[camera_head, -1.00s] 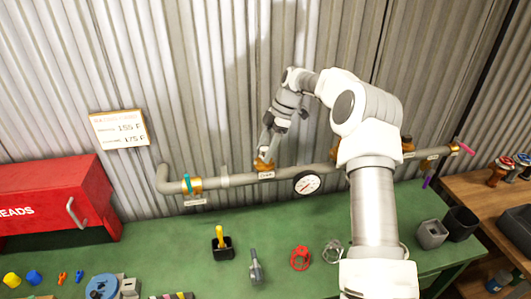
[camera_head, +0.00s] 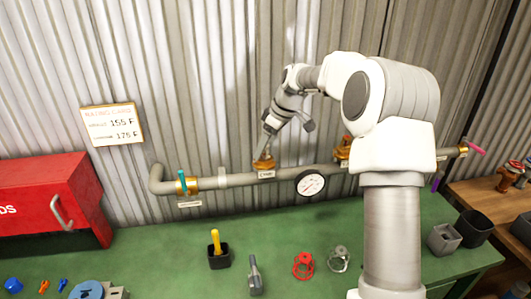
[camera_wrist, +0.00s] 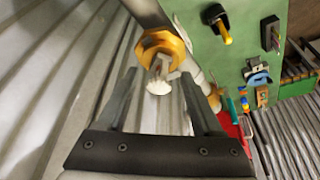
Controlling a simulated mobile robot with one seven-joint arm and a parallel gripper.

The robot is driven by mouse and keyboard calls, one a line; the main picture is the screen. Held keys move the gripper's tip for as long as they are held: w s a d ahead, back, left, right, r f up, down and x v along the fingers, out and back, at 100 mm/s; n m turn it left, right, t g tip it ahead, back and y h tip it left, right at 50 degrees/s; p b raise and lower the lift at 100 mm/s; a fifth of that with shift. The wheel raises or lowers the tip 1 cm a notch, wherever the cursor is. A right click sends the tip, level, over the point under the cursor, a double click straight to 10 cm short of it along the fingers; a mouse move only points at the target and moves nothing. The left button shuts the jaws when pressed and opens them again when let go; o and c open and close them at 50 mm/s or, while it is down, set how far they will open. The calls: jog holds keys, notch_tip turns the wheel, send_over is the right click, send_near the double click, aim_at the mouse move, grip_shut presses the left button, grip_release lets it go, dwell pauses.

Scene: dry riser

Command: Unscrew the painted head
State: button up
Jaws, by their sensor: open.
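A brass fitting (camera_head: 263,164) sits on the grey pipe above a small label. In the wrist view the brass hex collar (camera_wrist: 160,47) carries a small head with a white painted end (camera_wrist: 158,85). My gripper (camera_head: 267,143) is directly above this fitting in the head view. In the wrist view its two fingers (camera_wrist: 159,76) are spread, one on each side of the white head, with visible gaps. I cannot tell how deep the head lies between them. The fingertips are partly hidden in the head view.
A pressure gauge (camera_head: 310,183) hangs on the pipe (camera_head: 230,181) just right of the fitting. A teal-handled valve (camera_head: 184,183) is to the left, another brass fitting (camera_head: 343,150) to the right. Corrugated wall stands close behind. Tools lie on the green bench (camera_head: 170,245).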

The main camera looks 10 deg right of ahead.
jog(key=m+b, duration=0.1)
jog(key=m, duration=0.1)
jog(key=shift+a+m+t+h, duration=0.15)
jog(key=shift+m+t+h, duration=0.25)
jog(key=shift+m+t+h+b, duration=0.4)
jog(key=shift+m+h, duration=0.1)
jog(key=shift+m, duration=1.1)
grip_shut()
jog(key=n+p, duration=0.1)
jog(key=n, duration=0.1)
jog(key=n+g+y+p, duration=0.1)
jog(key=n, duration=0.1)
jog(key=shift+r+n+y, duration=0.15)
jog(key=shift+n+y, duration=0.15)
jog(key=shift+n+g+p, duration=0.3)
jog(key=shift+n, duration=0.3)
